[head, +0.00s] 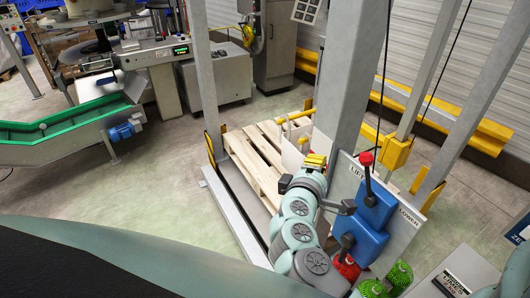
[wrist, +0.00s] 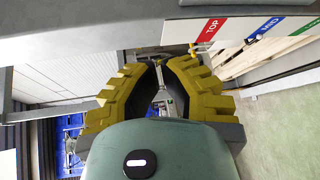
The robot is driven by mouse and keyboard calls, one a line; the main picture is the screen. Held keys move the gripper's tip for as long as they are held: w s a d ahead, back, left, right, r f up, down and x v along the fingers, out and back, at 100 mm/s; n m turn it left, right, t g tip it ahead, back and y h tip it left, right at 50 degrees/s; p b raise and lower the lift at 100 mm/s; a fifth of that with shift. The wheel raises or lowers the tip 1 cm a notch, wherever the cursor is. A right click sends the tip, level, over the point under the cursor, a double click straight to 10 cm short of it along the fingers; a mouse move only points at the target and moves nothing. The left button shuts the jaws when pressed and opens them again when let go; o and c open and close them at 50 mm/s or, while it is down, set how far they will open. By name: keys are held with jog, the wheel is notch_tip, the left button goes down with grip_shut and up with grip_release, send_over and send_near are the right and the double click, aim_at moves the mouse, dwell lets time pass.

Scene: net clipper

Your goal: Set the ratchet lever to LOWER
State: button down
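A white panel marked LIFT and LOWER (head: 400,246) stands at the lower right of the head view. A blue ratchet box (head: 372,222) is mounted on it. A lever with a red knob (head: 366,159) rises from the box towards the LIFT side, nearly upright. My gripper (head: 316,160) has yellow fingers and is left of the panel, apart from the lever. In the wrist view the fingers (wrist: 161,66) curve towards each other with a narrow gap, and nothing is held. I cannot tell whether they are shut. The lever does not show in the wrist view.
A second dark knob (head: 347,240) is low on the blue box, close to my arm. A grey post (head: 343,75) stands behind my gripper. A wooden pallet (head: 256,165) lies to the left. A board with TOP and MID labels (wrist: 211,30) is close in the wrist view.

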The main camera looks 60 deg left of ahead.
aim_at(368, 181)
jog(key=shift+s+d+r+t+h+b, duration=0.3)
jog(key=shift+d+r+t+h+b, duration=0.15)
jog(key=shift+d+t+h, duration=0.3)
jog(key=shift+w, duration=0.1)
jog(key=w+p, duration=0.9)
jog(key=shift+w+a+p, duration=0.15)
jog(key=shift+p, duration=0.15)
jog(key=shift+f+m+b, duration=0.2)
jog(key=shift+m+b, duration=0.1)
jog(key=shift+b, duration=0.5)
